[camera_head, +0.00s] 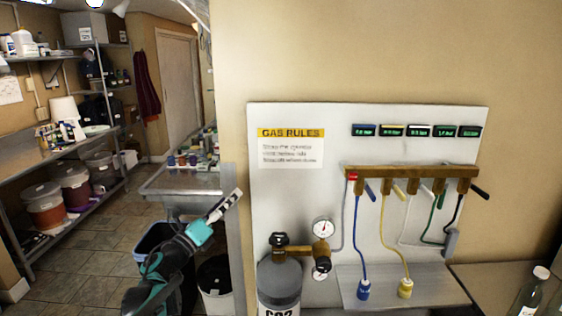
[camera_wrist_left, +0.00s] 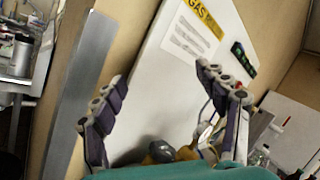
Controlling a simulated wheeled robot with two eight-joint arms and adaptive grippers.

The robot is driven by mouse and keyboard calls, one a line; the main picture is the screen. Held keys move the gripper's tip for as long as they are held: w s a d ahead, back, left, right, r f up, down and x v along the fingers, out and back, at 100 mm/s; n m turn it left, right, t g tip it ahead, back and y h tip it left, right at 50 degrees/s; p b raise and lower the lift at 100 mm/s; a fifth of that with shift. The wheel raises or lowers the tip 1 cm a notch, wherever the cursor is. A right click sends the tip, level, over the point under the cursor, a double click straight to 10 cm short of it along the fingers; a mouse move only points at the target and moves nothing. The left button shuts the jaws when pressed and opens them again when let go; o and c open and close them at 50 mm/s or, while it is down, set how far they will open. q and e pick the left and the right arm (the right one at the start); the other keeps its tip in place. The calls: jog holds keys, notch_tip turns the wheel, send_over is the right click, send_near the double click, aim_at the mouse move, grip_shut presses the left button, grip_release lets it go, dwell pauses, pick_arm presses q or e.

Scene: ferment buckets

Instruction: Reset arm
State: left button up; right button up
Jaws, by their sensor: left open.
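My left gripper (camera_head: 224,207) rises from the lower left in the head view, in front of the metal table and left of the gas panel. In the left wrist view its two fingers (camera_wrist_left: 168,98) stand apart with nothing held between them. Behind the fingers is the white gas panel (camera_wrist_left: 160,85) with its yellow-headed rules sign (camera_wrist_left: 202,18). My right gripper is in neither view.
The white gas panel (camera_head: 400,150) carries a brass manifold (camera_head: 411,172) with blue, yellow and green hoses. A grey CO2 cylinder (camera_head: 280,285) with a gauge (camera_head: 323,228) stands in front. A metal table (camera_head: 180,182) and shelves with buckets (camera_head: 45,207) are left. Floor shows between them.

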pick_arm(q)
jog(key=s+a+f+n+y, duration=0.1)
jog(key=s+a+n+y, duration=0.5)
jog(key=n, duration=0.5)
jog(key=s+a+f+n+y, duration=0.1)
jog(key=s+a+n+y, duration=0.25)
jog(key=n+y, duration=0.55)
jog(key=s+d+f+n+g+h, duration=0.2)
jog(key=s+f+n+g, duration=0.3)
jog(key=s+f, duration=0.6)
jog(key=s+d+f+n+g+h, duration=0.1)
jog(key=s+d+f+n+g, duration=0.4)
jog(key=s+f+n, duration=0.4)
jog(key=s+f+g, duration=0.1)
jog(key=s+f, duration=0.1)
jog(key=s, duration=0.4)
jog(key=shift+d+f+h, duration=0.2)
jog(key=shift+f+h, duration=0.15)
jog(key=shift+h, duration=0.05)
